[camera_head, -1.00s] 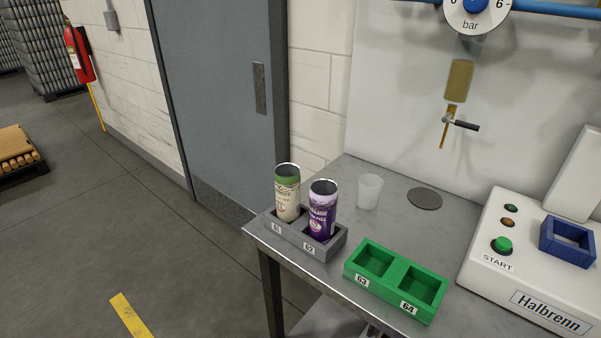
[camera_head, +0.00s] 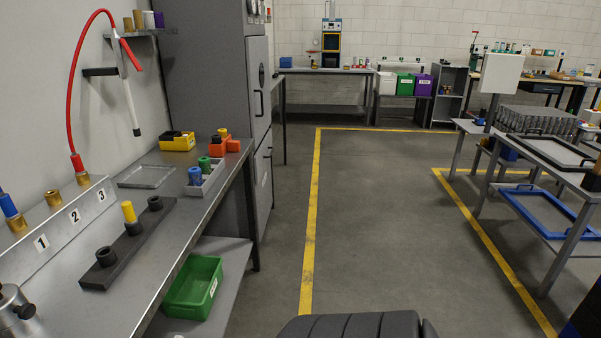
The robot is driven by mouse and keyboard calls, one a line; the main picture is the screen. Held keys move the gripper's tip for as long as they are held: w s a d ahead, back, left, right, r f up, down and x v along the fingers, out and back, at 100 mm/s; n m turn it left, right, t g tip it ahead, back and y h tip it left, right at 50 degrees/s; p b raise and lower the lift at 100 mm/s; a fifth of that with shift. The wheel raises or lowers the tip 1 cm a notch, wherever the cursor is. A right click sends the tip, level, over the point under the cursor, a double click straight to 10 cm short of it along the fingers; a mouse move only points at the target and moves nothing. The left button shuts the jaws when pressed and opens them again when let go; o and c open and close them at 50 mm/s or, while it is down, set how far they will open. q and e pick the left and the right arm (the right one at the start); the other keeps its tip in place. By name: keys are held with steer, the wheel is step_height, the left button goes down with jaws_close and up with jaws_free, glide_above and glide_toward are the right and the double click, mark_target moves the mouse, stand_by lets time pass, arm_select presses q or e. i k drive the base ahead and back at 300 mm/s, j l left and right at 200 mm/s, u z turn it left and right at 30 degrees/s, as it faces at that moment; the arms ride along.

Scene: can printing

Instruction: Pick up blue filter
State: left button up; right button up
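A blue cylinder (camera_head: 195,176), which may be the blue filter, stands in a light grey tray (camera_head: 213,178) on the left workbench, in front of a green cylinder (camera_head: 204,164). Another blue cylindrical piece (camera_head: 8,205) sits in a brass fitting (camera_head: 17,224) at the left picture edge, by the label 1. I cannot tell for certain which of the two is the filter. Neither of my grippers is in view.
A black rack (camera_head: 115,255) with a yellow cylinder (camera_head: 128,211) lies on the workbench (camera_head: 165,270). Yellow (camera_head: 178,143) and orange (camera_head: 232,146) bins stand farther back. A green bin (camera_head: 195,287) sits on the lower shelf. The floor (camera_head: 375,210) ahead is clear.

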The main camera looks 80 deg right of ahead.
mark_target(194, 174)
steer(key=z, duration=1.8)
steer(key=i+l+u, duration=0.3)
steer(key=i, duration=0.3)
steer(key=i+l+u, duration=0.25)
steer(key=i, duration=0.4)
steer(key=i+l+u, duration=0.3)
steer(key=i+l, duration=0.25)
